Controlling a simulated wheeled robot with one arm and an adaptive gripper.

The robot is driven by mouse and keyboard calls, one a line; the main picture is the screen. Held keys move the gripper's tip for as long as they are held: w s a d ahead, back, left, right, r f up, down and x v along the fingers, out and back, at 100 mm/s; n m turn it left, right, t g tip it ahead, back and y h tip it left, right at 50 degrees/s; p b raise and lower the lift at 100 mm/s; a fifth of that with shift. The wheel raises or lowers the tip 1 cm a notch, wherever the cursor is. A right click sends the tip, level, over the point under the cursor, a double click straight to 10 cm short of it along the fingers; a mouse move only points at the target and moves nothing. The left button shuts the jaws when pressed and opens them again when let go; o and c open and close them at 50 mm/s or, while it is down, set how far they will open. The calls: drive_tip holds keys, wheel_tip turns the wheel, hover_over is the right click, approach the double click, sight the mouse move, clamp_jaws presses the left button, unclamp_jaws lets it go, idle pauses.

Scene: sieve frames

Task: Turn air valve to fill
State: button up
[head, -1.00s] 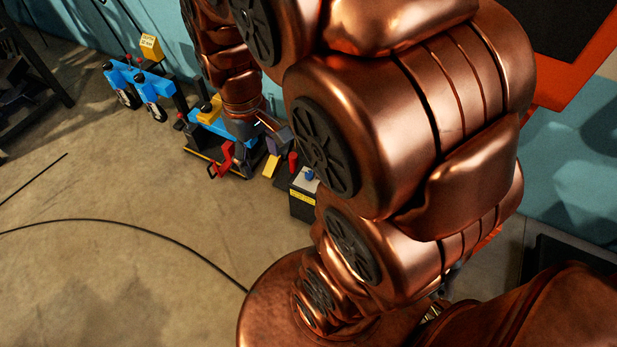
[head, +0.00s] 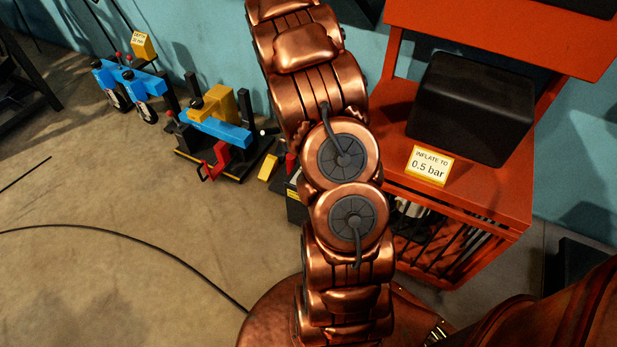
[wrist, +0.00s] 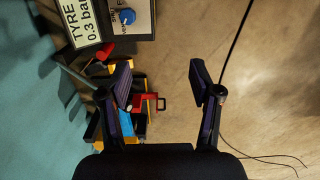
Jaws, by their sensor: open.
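A blue knob (wrist: 127,16) sits on a pale grey panel (wrist: 141,30) at the top of the wrist view. Small lettering stands around the knob, too small to read with certainty. Beside it a display (wrist: 82,25) reads "TYRE 0.3 bar". My gripper (wrist: 160,68) is open and empty, its two fingers spread wide below the panel in the picture. The knob lies above the left finger, apart from it. In the head view my arm covers the knob, and only part of its dark box (head: 296,207) shows. My gripper is not visible there.
A yellow card (head: 429,166) reading "INFLATE TO 0.5 bar" stands on an orange cart (head: 480,195) beside a black box (head: 470,108). A blue and yellow device (head: 215,125) with a red handle (head: 214,163) stands left of my arm. A cable (head: 150,233) crosses the open floor.

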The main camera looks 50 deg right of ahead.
drive_tip(key=shift+n+t, duration=0.3)
drive_tip(key=shift+n, duration=0.4)
drive_tip(key=d+f+b, duration=0.1)
drive_tip(key=d+f, duration=0.1)
drive_tip(key=f, duration=0.3)
drive_tip(key=d+f+b, duration=0.2)
drive_tip(key=d+f, duration=0.1)
drive_tip(key=f, duration=0.2)
drive_tip(key=w+d+f+b, duration=0.1)
drive_tip(key=d+f, duration=0.1)
drive_tip(key=f, duration=0.3)
drive_tip(key=shift+w+d+f, duration=0.1)
drive_tip(key=shift+d+f, duration=0.15)
drive_tip(key=shift+d, duration=0.1)
drive_tip(key=shift+f+b, duration=0.9)
drive_tip(key=shift+f, duration=3)
drive_tip(key=c, duration=1.1)
